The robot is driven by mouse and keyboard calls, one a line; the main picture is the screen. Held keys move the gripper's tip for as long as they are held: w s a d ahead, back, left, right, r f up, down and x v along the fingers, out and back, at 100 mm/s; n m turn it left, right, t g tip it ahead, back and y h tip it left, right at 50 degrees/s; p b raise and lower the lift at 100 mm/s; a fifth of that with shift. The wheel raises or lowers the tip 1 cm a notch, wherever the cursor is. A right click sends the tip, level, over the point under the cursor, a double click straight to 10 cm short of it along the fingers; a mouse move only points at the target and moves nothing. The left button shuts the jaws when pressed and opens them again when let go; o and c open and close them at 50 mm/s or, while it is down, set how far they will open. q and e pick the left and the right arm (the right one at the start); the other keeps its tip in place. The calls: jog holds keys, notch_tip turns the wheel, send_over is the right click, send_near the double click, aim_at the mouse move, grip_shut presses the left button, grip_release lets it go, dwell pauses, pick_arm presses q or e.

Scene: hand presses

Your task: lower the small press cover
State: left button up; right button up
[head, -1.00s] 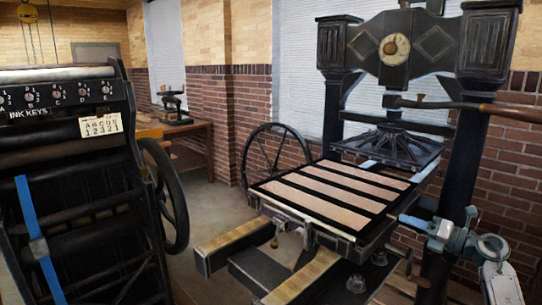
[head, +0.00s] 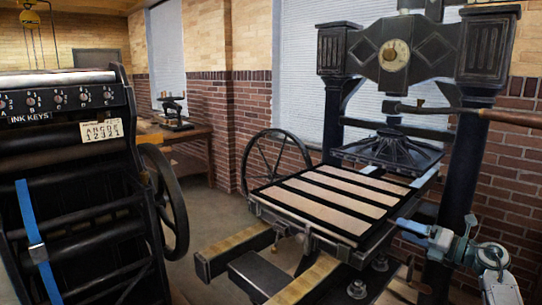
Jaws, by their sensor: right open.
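A small dark press (head: 174,112) stands on a wooden table (head: 188,136) against the back wall, left of centre. A flat dark part shows at its top, but it is too small to tell which part is the cover or how it is set. A large black hand press (head: 393,55) fills the right side, with a flat bed (head: 330,195) of pale strips. My right gripper (head: 402,225) is open and empty at the right, by the bed's right edge, far from the small press. I cannot tell whether it touches the bed. My left gripper is out of view.
A tall black machine (head: 70,160) labelled INK KEYS, with a blue strap and a side wheel (head: 165,200), blocks the left. A spoked wheel (head: 275,170) stands behind the bed. Bare floor (head: 215,215) lies between the machine and the large press.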

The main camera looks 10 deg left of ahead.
jog(key=shift+v, duration=4)
